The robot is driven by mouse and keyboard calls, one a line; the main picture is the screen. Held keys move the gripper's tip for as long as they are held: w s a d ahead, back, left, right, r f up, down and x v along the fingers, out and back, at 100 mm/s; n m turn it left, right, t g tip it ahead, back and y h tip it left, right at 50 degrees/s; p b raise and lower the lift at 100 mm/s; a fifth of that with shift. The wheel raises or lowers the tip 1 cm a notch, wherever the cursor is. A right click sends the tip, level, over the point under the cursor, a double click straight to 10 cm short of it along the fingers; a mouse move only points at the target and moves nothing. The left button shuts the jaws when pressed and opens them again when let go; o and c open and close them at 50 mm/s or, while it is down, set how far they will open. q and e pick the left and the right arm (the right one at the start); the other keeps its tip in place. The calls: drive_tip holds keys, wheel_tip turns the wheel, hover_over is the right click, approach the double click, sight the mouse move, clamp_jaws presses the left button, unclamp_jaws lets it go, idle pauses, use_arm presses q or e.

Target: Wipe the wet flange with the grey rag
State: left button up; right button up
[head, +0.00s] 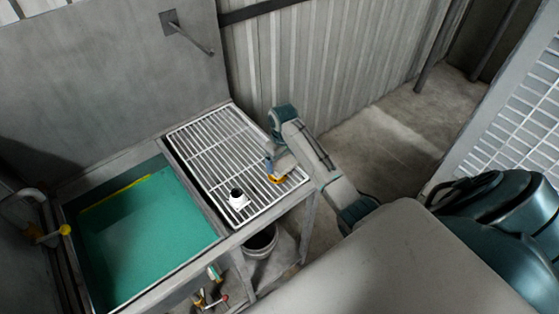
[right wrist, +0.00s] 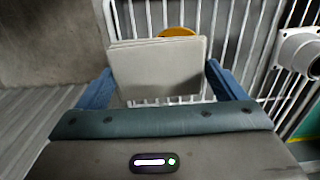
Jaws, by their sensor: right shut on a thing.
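The grey rag (right wrist: 157,68) is a folded, flat pad between the blue fingers of my right gripper (head: 271,161) in the right wrist view. My right gripper is shut on it, over the right part of the white wire rack. The flange (head: 238,199) is a white square piece with a round, dark-mouthed neck, standing on the rack to the left of and nearer than the gripper. It also shows at the right edge of the right wrist view (right wrist: 299,52). The rag and flange are apart. Wetness is not discernible. My left gripper is not in view.
An orange-yellow round thing (head: 277,179) lies by the gripper, partly behind the rag in the wrist view (right wrist: 178,32). The white rack (head: 205,150) adjoins a green-filled tank (head: 140,240). A bucket (head: 262,243) stands below. A corrugated wall (head: 330,60) rises behind.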

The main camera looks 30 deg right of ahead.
drive_tip(key=shift+r, duration=3)
